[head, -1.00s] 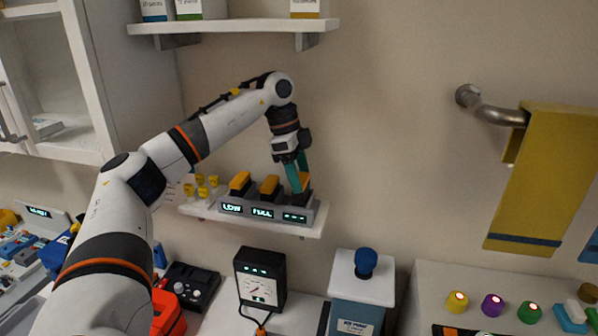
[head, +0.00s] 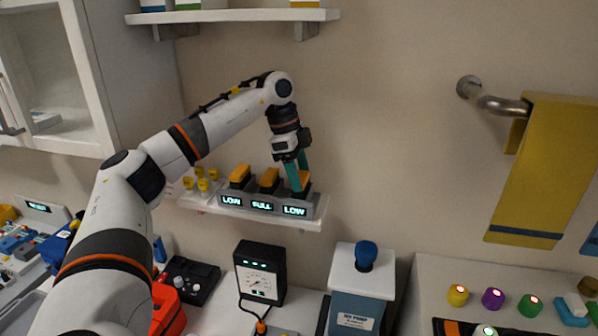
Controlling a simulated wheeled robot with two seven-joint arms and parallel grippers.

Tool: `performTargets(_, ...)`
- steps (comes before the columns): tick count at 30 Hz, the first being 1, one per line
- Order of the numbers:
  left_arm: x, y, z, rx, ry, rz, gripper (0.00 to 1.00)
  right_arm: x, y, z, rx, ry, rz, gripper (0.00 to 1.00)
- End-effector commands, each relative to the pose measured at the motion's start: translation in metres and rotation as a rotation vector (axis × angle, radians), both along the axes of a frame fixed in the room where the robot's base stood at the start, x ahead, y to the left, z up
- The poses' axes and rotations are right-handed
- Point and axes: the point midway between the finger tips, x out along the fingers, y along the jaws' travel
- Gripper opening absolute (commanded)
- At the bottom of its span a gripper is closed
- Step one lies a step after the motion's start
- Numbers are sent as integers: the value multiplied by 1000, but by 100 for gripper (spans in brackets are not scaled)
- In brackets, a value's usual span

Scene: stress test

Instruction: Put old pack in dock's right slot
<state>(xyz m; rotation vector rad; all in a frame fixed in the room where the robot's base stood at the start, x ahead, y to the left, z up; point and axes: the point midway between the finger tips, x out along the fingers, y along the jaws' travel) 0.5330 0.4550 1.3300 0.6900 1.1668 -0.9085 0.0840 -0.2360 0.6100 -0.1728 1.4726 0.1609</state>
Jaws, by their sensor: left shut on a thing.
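The dock (head: 278,211) is a grey charger on a small wall shelf, with three slots and a display under each. Yellow-topped packs stand in its left slot (head: 240,174) and middle slot (head: 269,178). The displays read LOW, FULL and LOW from left to right. My left gripper (head: 299,187) points down over the right slot, its teal fingers shut on a yellow-topped dark pack (head: 306,183). That pack sits upright in the right slot, partly hidden by the fingers. My right gripper is not in view.
Small yellow items (head: 201,181) stand on the wall shelf (head: 318,219), left of the dock. A white shelf (head: 235,15) hangs above. A black meter (head: 260,272) and a blue-knobbed pump box (head: 360,285) stand below. A yellow cloth (head: 540,165) hangs right. The wall between is clear.

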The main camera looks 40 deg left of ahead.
Motion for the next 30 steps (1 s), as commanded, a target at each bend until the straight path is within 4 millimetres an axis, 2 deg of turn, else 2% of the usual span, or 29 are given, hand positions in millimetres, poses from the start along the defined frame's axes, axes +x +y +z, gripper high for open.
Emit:
performTargets(1, 0, 0, 1, 0, -1, 0, 30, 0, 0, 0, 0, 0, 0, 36)
performTargets(2, 0, 0, 1, 0, -1, 0, 61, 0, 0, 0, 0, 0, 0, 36)
performTargets(6, 0, 0, 1, 0, -1, 0, 84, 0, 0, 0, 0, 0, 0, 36)
performTargets(17, 0, 1, 4, 0, -1, 0, 85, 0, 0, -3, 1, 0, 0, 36)
performTargets(30, -8, 16, 66, -1, -3, 0, 85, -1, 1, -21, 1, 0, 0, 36)
